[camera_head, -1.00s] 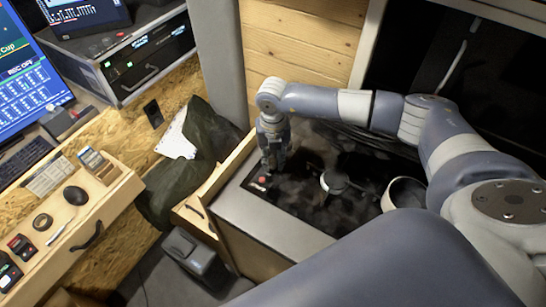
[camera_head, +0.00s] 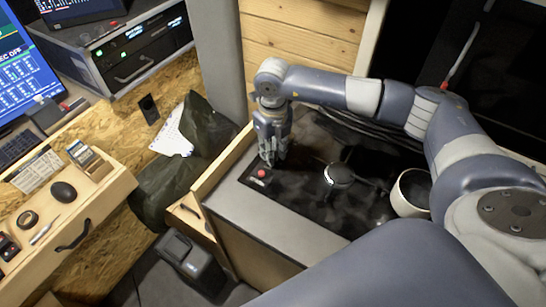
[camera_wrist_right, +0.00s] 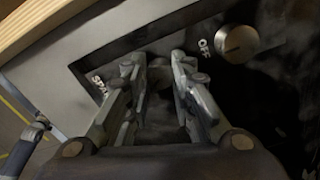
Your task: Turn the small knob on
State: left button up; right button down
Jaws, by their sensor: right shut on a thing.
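My right gripper (camera_head: 271,160) points down at the dark stove panel (camera_head: 312,197), beside a red button (camera_head: 261,172). In the right wrist view its fingers (camera_wrist_right: 158,78) are closed in around the small knob (camera_wrist_right: 160,76), a dark shape mostly hidden between the fingertips. A larger round metallic knob (camera_wrist_right: 237,43) stands clear to the right of the fingers, with the word OFF beside it. A partly covered white label shows by the left finger. The turning position of the small knob cannot be read. My left gripper is not in view.
A round burner (camera_head: 340,175) and a pale pot (camera_head: 400,193) stand on the stove right of my gripper. A wooden edge (camera_head: 222,162) borders the counter.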

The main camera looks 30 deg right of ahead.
jog(key=n+b, duration=0.8)
jog(key=shift+w, duration=0.15)
jog(key=n+b, duration=0.2)
jog(key=shift+n, duration=0.4)
jog(key=shift+r+n+b, duration=0.15)
jog(key=shift+n+b, duration=0.35)
jog(key=shift+b, duration=0.05)
jog(key=c, duration=1.4)
grip_release()
jog(key=shift+o, duration=0.2)
